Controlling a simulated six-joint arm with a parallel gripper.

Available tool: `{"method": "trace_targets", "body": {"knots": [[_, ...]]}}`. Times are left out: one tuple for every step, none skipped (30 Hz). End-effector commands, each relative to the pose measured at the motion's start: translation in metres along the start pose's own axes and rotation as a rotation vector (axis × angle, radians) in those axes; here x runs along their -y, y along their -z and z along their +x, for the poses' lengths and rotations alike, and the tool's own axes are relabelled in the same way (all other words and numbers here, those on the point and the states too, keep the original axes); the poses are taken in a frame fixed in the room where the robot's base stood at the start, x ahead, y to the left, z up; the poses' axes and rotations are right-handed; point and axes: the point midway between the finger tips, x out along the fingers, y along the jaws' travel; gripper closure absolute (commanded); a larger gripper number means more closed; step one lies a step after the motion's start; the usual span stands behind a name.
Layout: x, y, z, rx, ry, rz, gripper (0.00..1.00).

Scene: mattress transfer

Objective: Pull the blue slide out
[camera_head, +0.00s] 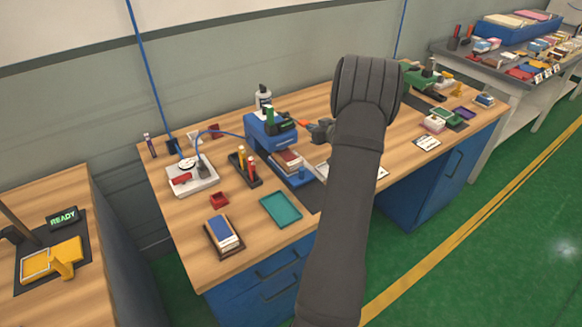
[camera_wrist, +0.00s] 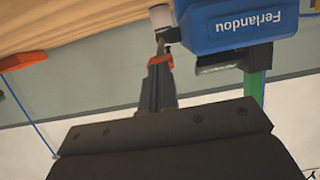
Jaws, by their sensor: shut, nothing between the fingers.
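A blue machine (camera_head: 268,128) stands near the middle of the bench. A low blue slide (camera_head: 293,178) juts from its front, with a stack of dark red and pale pieces (camera_head: 287,160) on it. The machine's lettered blue body (camera_wrist: 235,25) shows upside down in the wrist view. My gripper (camera_head: 304,125) is shut and empty, to the right of the machine and above the slide. In the wrist view its orange-tipped fingers (camera_wrist: 160,60) are together beside the machine, near a pale cylinder (camera_wrist: 160,17). My arm hides part of the bench to the right.
A green device (camera_head: 420,80) is at right.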

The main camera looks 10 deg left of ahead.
Motion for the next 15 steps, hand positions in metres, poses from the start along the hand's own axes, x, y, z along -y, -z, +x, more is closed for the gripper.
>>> {"method": "trace_targets", "body": {"knots": [[0.0,0.0,0.0,0.0,0.0,0.0,1.0],[0.0,0.0,0.0,0.0,0.0,0.0,1.0],[0.0,0.0,0.0,0.0,0.0,0.0,1.0],[0.0,0.0,0.0,0.0,0.0,0.0,1.0],[0.0,0.0,0.0,0.0,0.0,0.0,1.0],[0.0,0.0,0.0,0.0,0.0,0.0,1.0],[0.0,0.0,0.0,0.0,0.0,0.0,1.0],[0.0,0.0,0.0,0.0,0.0,0.0,1.0],[0.0,0.0,0.0,0.0,0.0,0.0,1.0],[0.0,0.0,0.0,0.0,0.0,0.0,1.0],[0.0,0.0,0.0,0.0,0.0,0.0,1.0],[0.0,0.0,0.0,0.0,0.0,0.0,1.0],[0.0,0.0,0.0,0.0,0.0,0.0,1.0],[0.0,0.0,0.0,0.0,0.0,0.0,0.98],[-0.0001,0.0002,0.0,0.0,-0.001,0.0,0.9]]}}
